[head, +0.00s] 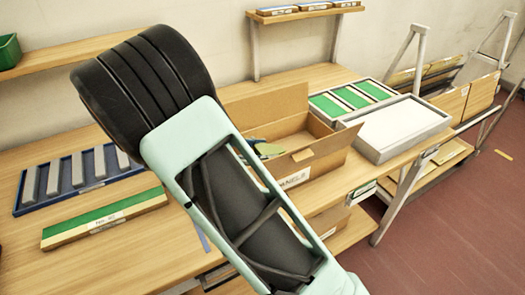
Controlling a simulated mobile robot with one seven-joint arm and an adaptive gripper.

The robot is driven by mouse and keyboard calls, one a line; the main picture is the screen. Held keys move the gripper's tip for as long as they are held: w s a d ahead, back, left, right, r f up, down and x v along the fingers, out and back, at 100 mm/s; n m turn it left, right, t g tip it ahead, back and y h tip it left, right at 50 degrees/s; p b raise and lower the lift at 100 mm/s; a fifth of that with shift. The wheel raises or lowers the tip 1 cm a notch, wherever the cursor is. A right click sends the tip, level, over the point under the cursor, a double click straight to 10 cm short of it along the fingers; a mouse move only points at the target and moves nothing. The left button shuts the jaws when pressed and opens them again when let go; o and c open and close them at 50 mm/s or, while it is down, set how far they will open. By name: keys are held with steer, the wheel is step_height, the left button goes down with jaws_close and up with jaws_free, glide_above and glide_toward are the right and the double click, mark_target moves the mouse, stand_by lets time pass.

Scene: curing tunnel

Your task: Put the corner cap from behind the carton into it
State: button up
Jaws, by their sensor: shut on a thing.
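The open cardboard carton (325,150) stands on the wooden bench near the middle, its flaps spread and a white label on its front. My arm crosses in front of its left side and hides part of it. Small olive-green and dark shapes (268,150) show at the carton's left opening beside my arm; I cannot tell what they are. No corner cap can be made out, and the space behind the carton is mostly covered by its raised back flap. My gripper is not visible; my arm blocks much of the view.
A blue tray with grey bars (72,198) and a green-topped block (105,220) lie on the bench (140,262) at left. Right of the carton are a tray with green panels (330,105) and a white-topped tray (385,150). A shelf (60,60) runs along the wall.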

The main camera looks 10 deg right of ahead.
steer(key=shift+f, duration=0.6)
steer(key=o, duration=0.8)
steer(key=shift+r, duration=0.1)
steer(key=shift+r, duration=0.3)
steer(key=v, duration=1.2)
steer(key=shift+r+p, duration=0.25)
steer(key=shift+p, duration=0.1)
